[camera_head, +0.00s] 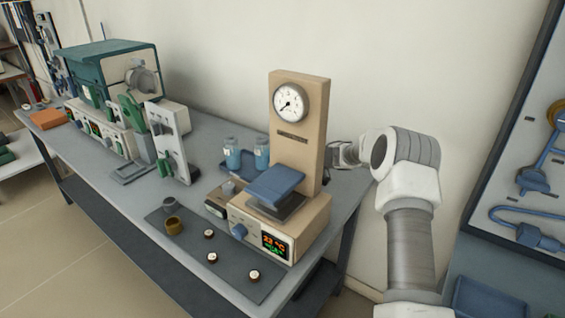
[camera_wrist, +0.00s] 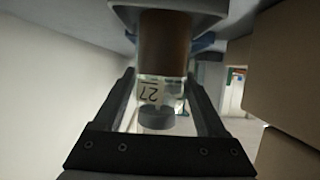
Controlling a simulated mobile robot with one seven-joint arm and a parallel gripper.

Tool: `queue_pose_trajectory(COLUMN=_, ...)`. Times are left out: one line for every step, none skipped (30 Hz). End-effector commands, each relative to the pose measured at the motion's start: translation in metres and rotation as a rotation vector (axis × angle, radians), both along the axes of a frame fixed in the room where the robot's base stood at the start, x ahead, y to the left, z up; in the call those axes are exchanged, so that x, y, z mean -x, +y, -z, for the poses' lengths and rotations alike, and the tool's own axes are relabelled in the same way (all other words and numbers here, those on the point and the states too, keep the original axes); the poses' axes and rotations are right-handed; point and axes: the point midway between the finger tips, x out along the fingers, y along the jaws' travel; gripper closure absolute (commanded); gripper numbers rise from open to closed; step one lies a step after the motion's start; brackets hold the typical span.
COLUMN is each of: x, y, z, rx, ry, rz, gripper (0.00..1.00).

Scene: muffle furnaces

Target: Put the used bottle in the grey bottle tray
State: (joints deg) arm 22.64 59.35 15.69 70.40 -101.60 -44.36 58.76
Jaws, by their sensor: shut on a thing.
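The bottle (camera_wrist: 152,92) is in my gripper (camera_wrist: 162,84), between its two black fingers. In the wrist view it has a brown body, a clear part with a label reading 27, and a dark cap-like end towards the camera. A grey rimmed thing (camera_wrist: 172,8) with blue patches beside it is at the far end of the bottle; I cannot tell whether they touch. In the head view my fingers and the bottle are hidden behind the tan column. A blue-grey tray (camera_head: 228,172) with two light-blue bottles (camera_head: 232,152) stands left of the column; I cannot tell whether it is the bottle tray.
The tan press (camera_head: 312,135), with a dial and a lit display, stands close to my gripper. A green furnace (camera_head: 100,72) is at the left. A wall is behind the table.

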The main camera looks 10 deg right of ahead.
Motion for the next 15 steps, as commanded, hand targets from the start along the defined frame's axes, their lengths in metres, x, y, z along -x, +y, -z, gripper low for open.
queue_pose_trajectory(x=-0.0004, y=0.0001, z=-0.0021, rx=-0.001, ry=-0.002, rz=0.0, gripper=1.0)
queue_pose_trajectory(x=-0.0004, y=0.0001, z=-0.0021, rx=-0.001, ry=-0.002, rz=0.0, gripper=1.0)
queue_pose_trajectory(x=-0.0004, y=0.0001, z=-0.0019, rx=-0.001, ry=-0.002, rz=0.0, gripper=1.0)
queue_pose_trajectory(x=-0.0003, y=0.0001, z=-0.0014, rx=0.0, ry=-0.001, rz=0.0, gripper=1.0)
queue_pose_trajectory(x=-0.0002, y=0.0001, z=-0.0005, rx=-0.001, ry=-0.001, rz=0.0, gripper=1.0)
queue_pose_trajectory(x=-0.0002, y=0.0001, z=0.0008, rx=-0.001, ry=-0.001, rz=0.0, gripper=1.0)
queue_pose_trajectory(x=-0.0002, y=0.0, z=0.0018, rx=-0.001, ry=-0.001, rz=0.0, gripper=1.0)
queue_pose_trajectory(x=0.0001, y=-0.0003, z=0.0028, rx=0.001, ry=0.001, rz=0.0, gripper=0.22)
queue_pose_trajectory(x=0.0, y=-0.0003, z=0.0027, rx=0.001, ry=0.001, rz=0.0, gripper=0.15)
queue_pose_trajectory(x=0.0, y=-0.0003, z=0.0027, rx=0.001, ry=0.001, rz=0.0, gripper=0.1)
queue_pose_trajectory(x=0.0001, y=-0.0003, z=0.0027, rx=0.001, ry=0.001, rz=0.0, gripper=0.04)
queue_pose_trajectory(x=0.0001, y=-0.0003, z=0.0027, rx=0.001, ry=0.001, rz=0.0, gripper=0.0)
queue_pose_trajectory(x=0.0001, y=-0.0003, z=0.0027, rx=0.001, ry=0.001, rz=0.0, gripper=0.0)
queue_pose_trajectory(x=0.0001, y=-0.0003, z=0.0027, rx=0.001, ry=0.001, rz=0.0, gripper=0.0)
queue_pose_trajectory(x=0.0001, y=-0.0002, z=0.0026, rx=0.001, ry=0.001, rz=0.0, gripper=0.0)
